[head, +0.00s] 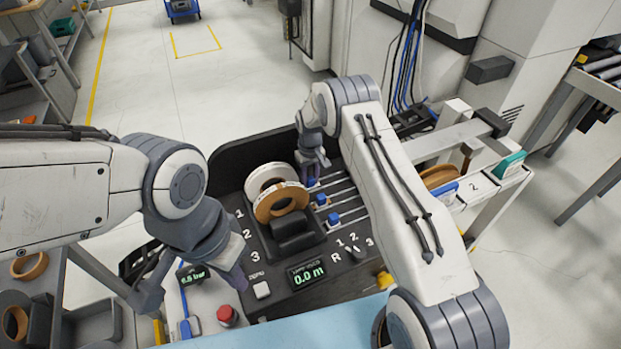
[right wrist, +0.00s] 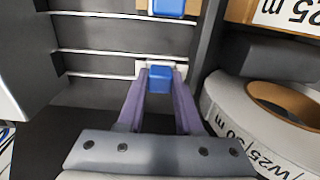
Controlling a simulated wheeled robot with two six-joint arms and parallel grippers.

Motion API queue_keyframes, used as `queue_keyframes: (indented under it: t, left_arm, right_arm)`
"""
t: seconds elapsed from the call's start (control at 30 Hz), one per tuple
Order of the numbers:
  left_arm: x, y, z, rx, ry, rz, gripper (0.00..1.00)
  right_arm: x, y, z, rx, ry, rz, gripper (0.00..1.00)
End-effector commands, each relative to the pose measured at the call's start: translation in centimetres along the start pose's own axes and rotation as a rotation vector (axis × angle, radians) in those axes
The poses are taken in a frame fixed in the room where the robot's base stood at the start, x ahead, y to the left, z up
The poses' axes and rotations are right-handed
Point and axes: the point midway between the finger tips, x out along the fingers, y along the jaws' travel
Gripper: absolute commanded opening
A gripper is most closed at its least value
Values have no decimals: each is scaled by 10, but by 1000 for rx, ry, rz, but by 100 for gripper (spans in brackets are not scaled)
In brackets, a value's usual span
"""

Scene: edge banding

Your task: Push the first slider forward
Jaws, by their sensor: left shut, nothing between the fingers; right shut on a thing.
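The first slider has a blue knob (head: 312,182) on a light rail, at the far end of a row of blue slider knobs on the black panel. My right gripper (head: 316,164) is at this knob. In the right wrist view the purple fingers (right wrist: 159,92) are shut on the first slider's blue knob (right wrist: 160,77), one on each side. My left gripper (head: 240,281) is shut and empty, low at the panel's left side, near the pressure display (head: 193,275). Its fingertips are partly hard to make out.
The second blue knob (head: 321,199) and third blue knob (head: 334,219) sit nearer me. White and tan rolls (head: 272,192) stand left of the sliders. A red button (head: 228,316) and the 0.0 m display (head: 307,274) are in front.

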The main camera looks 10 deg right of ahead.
Motion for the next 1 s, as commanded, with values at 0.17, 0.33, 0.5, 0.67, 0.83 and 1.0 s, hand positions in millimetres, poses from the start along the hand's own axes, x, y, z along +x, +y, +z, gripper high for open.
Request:
queue_keyframes:
  t: [0.17,0.33,0.5,0.67,0.83,1.0]
  left_arm:
    - [0,0,0,0,0,0,0]
    - [0,0,0,0,0,0,0]
    - [7,0,0,0,0,0,0]
    - [27,-2,2,1,0,0,0]
    - [40,-3,2,1,0,0,0]
    - [42,-3,2,1,0,0,0]
  right_arm:
    - [-1,0,0,0,0,0,0]
    - [-1,0,0,0,0,0,0]
    - [2,12,-1,3,2,1,0]
    - [5,51,-2,6,4,2,0]
    - [3,85,-1,4,3,1,0]
    - [0,96,-1,1,2,1,0]
